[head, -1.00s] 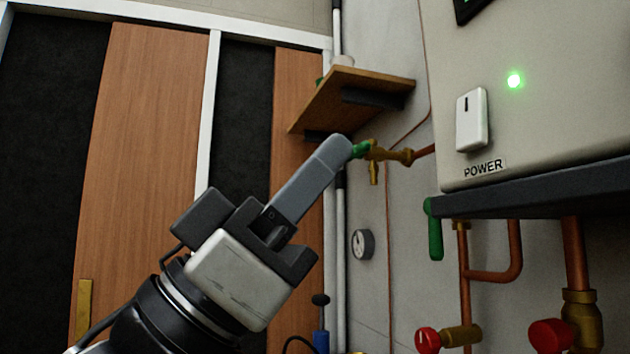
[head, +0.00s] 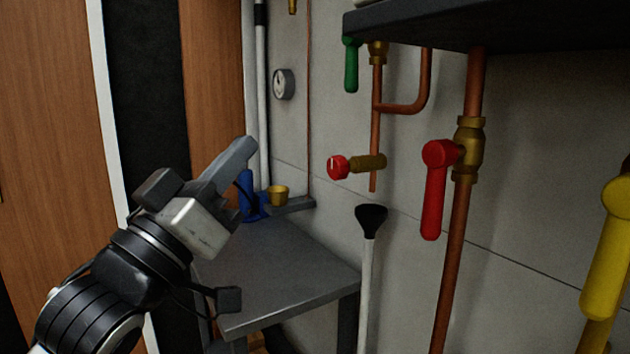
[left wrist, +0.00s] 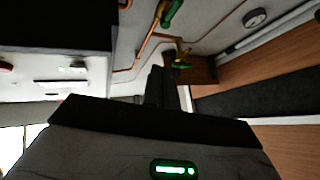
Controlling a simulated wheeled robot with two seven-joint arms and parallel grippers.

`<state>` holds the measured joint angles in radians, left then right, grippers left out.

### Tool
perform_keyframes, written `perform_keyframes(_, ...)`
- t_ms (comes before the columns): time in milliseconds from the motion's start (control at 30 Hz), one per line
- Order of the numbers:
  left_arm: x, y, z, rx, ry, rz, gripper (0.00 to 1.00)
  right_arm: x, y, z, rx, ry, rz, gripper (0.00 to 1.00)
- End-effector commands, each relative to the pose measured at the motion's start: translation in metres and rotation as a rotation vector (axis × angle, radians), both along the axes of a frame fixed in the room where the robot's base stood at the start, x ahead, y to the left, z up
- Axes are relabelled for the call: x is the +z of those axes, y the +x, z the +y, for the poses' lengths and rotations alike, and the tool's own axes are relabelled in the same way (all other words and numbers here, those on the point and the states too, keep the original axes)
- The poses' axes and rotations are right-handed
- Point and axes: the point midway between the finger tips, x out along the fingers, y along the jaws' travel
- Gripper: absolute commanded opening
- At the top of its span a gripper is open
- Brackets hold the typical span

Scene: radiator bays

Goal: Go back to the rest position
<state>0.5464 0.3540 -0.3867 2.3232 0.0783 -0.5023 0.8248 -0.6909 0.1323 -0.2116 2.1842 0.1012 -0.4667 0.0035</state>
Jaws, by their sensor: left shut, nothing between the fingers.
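My left gripper (head: 236,160) is at the left of the head view, pointing up and to the right. Its fingers are together with nothing between them. It is in the air in front of the wooden door panels and the grey table, apart from the valves. In the left wrist view its closed fingers (left wrist: 161,88) point away from the camera, toward the pipes and the wall. My right gripper is in neither view.
A grey table (head: 290,270) stands below, with a blue tool (head: 247,197) and a yellow cup (head: 278,196) at its back. A red lever valve (head: 434,190), a red knob (head: 338,167), a green lever (head: 351,65) and a yellow lever (head: 608,250) stick out at the right. A dark shelf (head: 500,25) overhangs.

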Motion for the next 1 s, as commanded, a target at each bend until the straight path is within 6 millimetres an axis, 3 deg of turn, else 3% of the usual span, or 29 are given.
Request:
perform_keyframes(33, -0.04, 0.014, 0.004, 0.038, 0.021, 0.089, 0.0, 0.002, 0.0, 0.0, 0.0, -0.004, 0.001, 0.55)
perform_keyframes(100, -0.092, 0.025, 0.009, 0.09, 0.067, 0.19, 0.0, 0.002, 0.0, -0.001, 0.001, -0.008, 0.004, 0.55)
perform_keyframes(267, -0.214, 0.022, 0.021, 0.184, 0.195, 0.418, 0.0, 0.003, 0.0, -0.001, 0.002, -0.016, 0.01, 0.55)
perform_keyframes(400, -0.317, -0.011, 0.031, 0.234, 0.329, 0.614, 0.0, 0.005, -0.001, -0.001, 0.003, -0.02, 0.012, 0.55)
perform_keyframes(533, -0.396, -0.06, 0.039, 0.251, 0.456, 0.779, 0.0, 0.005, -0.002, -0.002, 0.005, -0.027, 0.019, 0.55)
perform_keyframes(600, -0.427, -0.087, 0.043, 0.25, 0.514, 0.848, 0.0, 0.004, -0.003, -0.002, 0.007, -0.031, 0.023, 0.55)
perform_keyframes(733, -0.464, -0.126, 0.048, 0.243, 0.595, 0.936, 0.0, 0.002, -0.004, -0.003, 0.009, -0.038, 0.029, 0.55)
perform_keyframes(833, -0.477, -0.143, 0.049, 0.238, 0.627, 0.967, 0.0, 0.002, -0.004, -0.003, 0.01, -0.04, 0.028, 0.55)
perform_keyframes(1000, -0.481, -0.147, 0.05, 0.235, 0.639, 0.976, 0.0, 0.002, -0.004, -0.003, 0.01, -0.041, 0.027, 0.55)
